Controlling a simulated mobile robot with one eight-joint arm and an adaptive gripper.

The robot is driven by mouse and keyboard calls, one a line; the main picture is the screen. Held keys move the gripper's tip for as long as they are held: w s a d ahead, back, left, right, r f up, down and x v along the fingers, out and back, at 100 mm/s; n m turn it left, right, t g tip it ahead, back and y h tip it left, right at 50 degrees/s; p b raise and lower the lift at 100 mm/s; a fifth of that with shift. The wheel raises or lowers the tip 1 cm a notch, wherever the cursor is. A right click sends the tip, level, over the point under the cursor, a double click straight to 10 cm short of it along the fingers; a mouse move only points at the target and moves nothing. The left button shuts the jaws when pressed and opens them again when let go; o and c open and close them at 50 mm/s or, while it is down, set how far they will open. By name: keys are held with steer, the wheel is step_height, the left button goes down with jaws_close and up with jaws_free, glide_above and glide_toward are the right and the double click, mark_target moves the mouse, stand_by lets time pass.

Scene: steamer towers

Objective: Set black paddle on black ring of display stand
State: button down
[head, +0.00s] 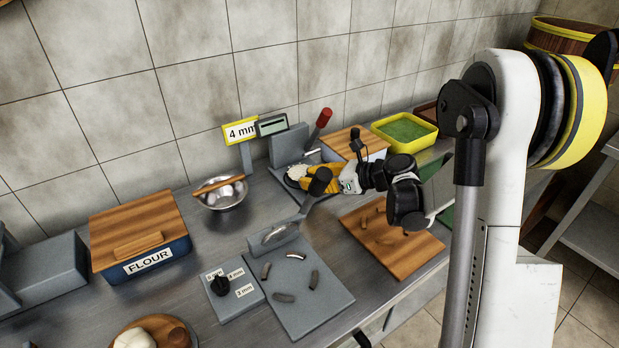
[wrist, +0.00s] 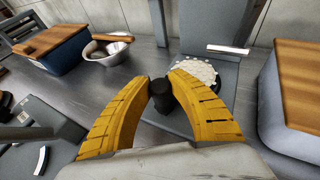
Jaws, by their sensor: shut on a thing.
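My gripper (wrist: 160,85) has its yellow fingers shut on a black cylindrical piece (wrist: 160,100), seen from above in the wrist view. In the head view my gripper (head: 304,180) reaches in from the right, and a black rounded end (head: 320,181) shows in front of the fingers, above a grey bar. I cannot tell whether this black piece is the paddle's handle.
A white textured round mass (wrist: 197,75) lies just beyond the fingers. A metal bowl (head: 222,192) and a wood-topped flour box (head: 140,235) stand left. A grey board (head: 310,308) with dark pieces and a wooden board (head: 395,248) lie nearer. A red-handled lever (head: 322,119) rises behind.

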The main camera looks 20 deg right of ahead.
steer(key=shift+f, duration=0.45)
steer(key=c, duration=1.5)
jaws_free()
steer(key=shift+s+a, duration=0.15)
steer(key=shift+w+d+p+v, duration=0.15)
steer(key=shift+p+v, duration=0.05)
steer(key=shift+v, duration=0.9)
steer(key=shift+w+d+p+v, duration=0.15)
steer(key=shift+w+p+v, duration=0.1)
steer(key=shift+v, duration=0.9)
steer(key=shift+w+d+p+v, duration=0.1)
steer(key=shift+d+p+v, duration=0.1)
steer(key=shift+v, duration=0.9)
steer(key=o, duration=0.6)
